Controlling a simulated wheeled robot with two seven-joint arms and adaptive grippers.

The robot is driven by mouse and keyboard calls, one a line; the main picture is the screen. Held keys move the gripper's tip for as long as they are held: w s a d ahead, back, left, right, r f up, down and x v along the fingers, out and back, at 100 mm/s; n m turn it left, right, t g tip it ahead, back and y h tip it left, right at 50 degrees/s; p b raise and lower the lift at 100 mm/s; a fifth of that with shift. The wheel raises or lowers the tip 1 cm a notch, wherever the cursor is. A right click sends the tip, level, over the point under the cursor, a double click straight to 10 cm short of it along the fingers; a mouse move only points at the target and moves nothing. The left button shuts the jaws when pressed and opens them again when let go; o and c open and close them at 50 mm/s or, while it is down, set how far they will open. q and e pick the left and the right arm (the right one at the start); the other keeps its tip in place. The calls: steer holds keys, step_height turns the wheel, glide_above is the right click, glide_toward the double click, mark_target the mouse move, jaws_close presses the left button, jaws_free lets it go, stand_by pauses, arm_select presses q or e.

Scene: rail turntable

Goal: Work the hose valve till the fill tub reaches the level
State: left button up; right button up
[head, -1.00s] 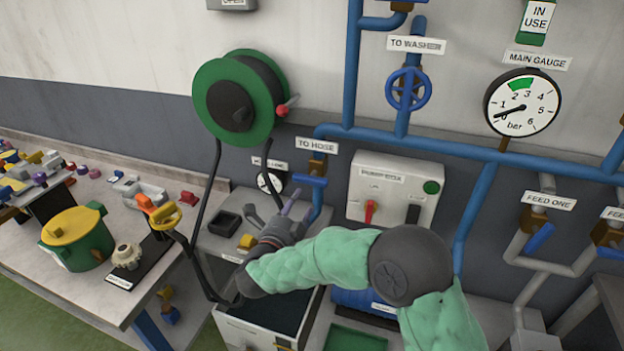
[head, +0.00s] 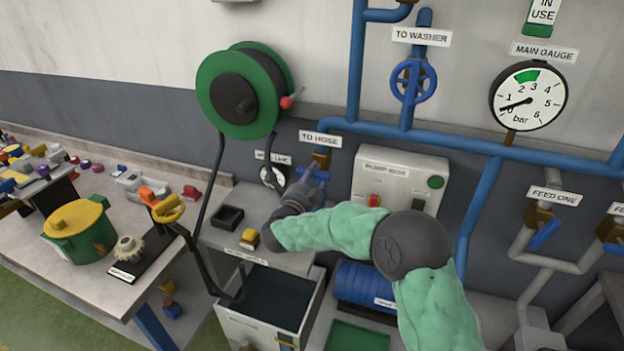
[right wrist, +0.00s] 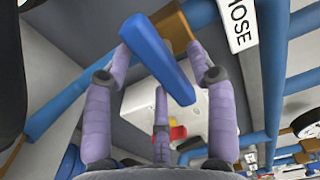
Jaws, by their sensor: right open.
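The hose valve has a blue lever (head: 318,174) on a brass body (head: 321,157) under the "TO HOSE" sign. My right gripper (head: 308,182) is at the lever, its hand partly hiding it in the head view. In the right wrist view the blue lever (right wrist: 155,58) lies slantwise between the spread purple fingers of the open gripper (right wrist: 160,65); I cannot tell whether they touch it. The fill tub (head: 258,330) is a pale box with a dark inside, below the valve. The black hose (head: 198,255) runs down into it. The liquid level is unclear. My left gripper is not in view.
A green hose reel (head: 240,90) hangs on the wall. A pump box (head: 400,175) with a red switch stands right of the valve, partly behind my arm. A cluttered bench (head: 110,295) stands at left.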

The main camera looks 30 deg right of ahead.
jaws_close()
steer(key=shift+s+n+p, duration=0.1)
steer(key=shift+n+p, duration=0.6)
steer(key=shift+n, duration=0.5)
steer(key=shift+n+p, duration=0.3)
steer(key=shift+n, duration=0.6)
jaws_free()
steer(key=v, duration=1.2)
steer(key=shift+d, duration=0.1)
